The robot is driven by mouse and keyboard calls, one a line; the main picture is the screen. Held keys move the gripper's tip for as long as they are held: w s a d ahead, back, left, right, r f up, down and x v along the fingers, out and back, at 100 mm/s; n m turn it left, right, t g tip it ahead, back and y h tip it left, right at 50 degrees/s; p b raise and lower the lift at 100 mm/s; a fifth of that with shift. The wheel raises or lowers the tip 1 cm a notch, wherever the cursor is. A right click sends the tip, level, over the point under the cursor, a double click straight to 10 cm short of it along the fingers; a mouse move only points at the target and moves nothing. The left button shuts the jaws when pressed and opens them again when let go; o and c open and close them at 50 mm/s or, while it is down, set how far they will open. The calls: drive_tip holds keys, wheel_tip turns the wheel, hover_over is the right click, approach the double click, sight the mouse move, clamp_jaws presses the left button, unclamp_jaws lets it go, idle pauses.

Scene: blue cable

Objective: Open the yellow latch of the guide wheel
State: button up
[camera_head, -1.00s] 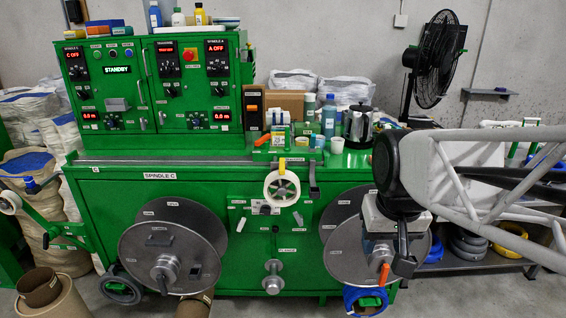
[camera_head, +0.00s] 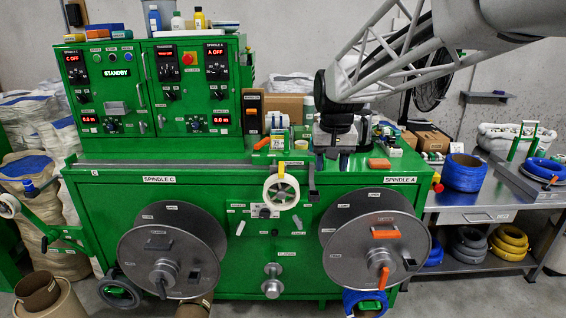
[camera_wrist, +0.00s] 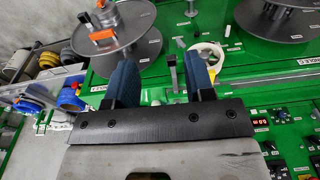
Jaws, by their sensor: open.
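The white guide wheel (camera_head: 281,191) is mounted on the front of the green machine, just below its top ledge. The small yellow latch (camera_head: 281,169) stands upright at its top edge. In the wrist view the guide wheel (camera_wrist: 213,52) is partly hidden behind the right finger, with a small yellow piece (camera_wrist: 228,31) beside it. My gripper (camera_head: 337,157) is above the ledge, to the right of the wheel and a little higher, apart from it. In the wrist view its two blue fingers (camera_wrist: 162,75) are spread wide, with nothing held between them.
Large grey reels sit lower left (camera_head: 140,245) and lower right (camera_head: 345,262). Bottles and tape crowd the ledge behind. A metal side table (camera_head: 480,200) with cable coils stands at the right.

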drive_tip(key=w+a+f, duration=0.1)
drive_tip(key=w+a, duration=0.2)
drive_tip(key=w, duration=0.4)
drive_tip(key=w+a+f, duration=0.2)
drive_tip(key=w+a, duration=0.1)
drive_tip(key=w, duration=0.5)
drive_tip(key=g, duration=0.1)
hover_over(281, 172)
wheel_tip(281, 172, down, 6)
drive_tip(key=shift+w+d+r, duration=0.1)
drive_tip(key=shift+r, duration=0.15)
drive_tip(key=shift+f, duration=0.15)
drive_tip(key=shift+f, duration=3.8)
drive_tip(key=shift+c, duration=0.2)
clamp_jaws()
